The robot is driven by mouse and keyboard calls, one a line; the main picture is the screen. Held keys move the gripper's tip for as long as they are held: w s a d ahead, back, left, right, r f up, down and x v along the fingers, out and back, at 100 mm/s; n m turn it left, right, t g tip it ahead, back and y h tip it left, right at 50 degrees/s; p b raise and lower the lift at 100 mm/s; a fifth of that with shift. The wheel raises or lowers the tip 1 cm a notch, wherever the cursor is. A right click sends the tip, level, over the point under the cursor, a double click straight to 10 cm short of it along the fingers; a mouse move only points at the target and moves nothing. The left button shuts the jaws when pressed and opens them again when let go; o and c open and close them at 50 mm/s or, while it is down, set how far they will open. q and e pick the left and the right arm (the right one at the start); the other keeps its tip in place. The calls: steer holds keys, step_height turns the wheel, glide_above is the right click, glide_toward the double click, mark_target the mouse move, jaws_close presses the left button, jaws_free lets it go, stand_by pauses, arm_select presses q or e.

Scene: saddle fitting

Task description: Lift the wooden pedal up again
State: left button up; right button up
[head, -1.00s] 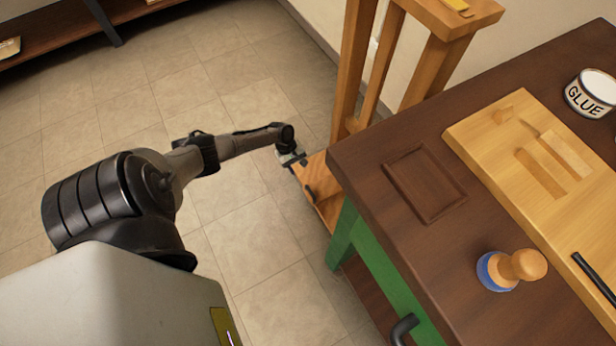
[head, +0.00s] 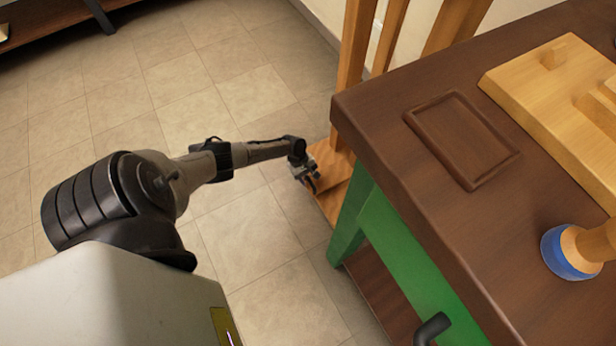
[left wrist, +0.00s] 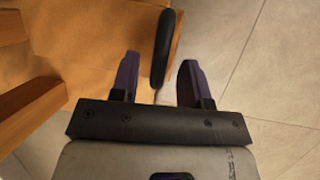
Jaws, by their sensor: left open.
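The wooden pedal (head: 330,203) is a flat orange-brown board low by the floor, at the foot of a wooden frame and beside the workbench. My left gripper (head: 313,184) is at its near left edge in the head view and partly covers it. In the left wrist view the pedal (left wrist: 95,45) fills the upper left, with a black bar (left wrist: 164,45) along its edge. The left gripper (left wrist: 158,72) is open there, and the bar's near end lies between its two fingers. I cannot tell whether they touch it. My right gripper is not in view.
The workbench (head: 400,130) with green sides stands just right of the pedal. On it are a shallow tray (head: 462,140), a light wooden board (head: 535,85) and a blue-rimmed wooden knob (head: 570,250). Tiled floor (head: 120,110) is clear on the left.

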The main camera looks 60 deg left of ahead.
arm_select(q)
steer(key=shift+f, duration=0.15)
jaws_close()
stand_by(0.4)
steer(key=shift+d, duration=0.1)
